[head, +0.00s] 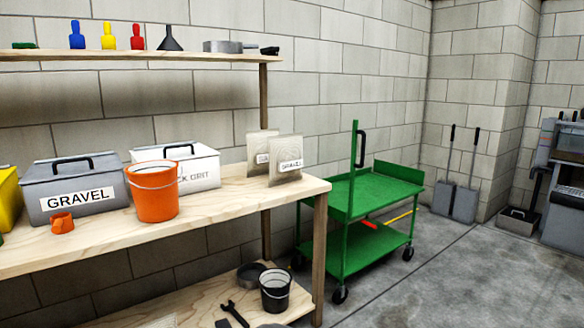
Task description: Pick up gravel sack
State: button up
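A small beige sack labelled GRAVEL (286,162) stands upright near the right end of the wooden bench (230,205). Another beige sack (258,150) stands just behind it to the left, its label partly hidden by the front sack. A grey lidded box (70,180), also labelled GRAVEL, sits farther left on the bench. My gripper is not in view.
An orange bucket (152,200) stands before a white grit box (200,165), left of the sacks. A green cart (375,200) stands right of the bench. Tools and a black bucket (275,292) lie on the lower shelf. The floor (460,270) at right is clear.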

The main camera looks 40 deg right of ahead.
aim_at(286, 161)
jog(key=i+j, duration=0.1)
jog(key=j, duration=0.45)
jog(key=i+j, duration=0.1)
jog(key=j, duration=0.45)
jog(key=j+z, duration=0.3)
jog(key=z, duration=0.15)
jog(key=j+z, duration=0.6)
jog(key=z, duration=0.45)
jog(key=i+z, duration=0.2)
jog(key=i, duration=0.2)
jog(key=i+j+z, duration=0.2)
jog(key=i, duration=0.2)
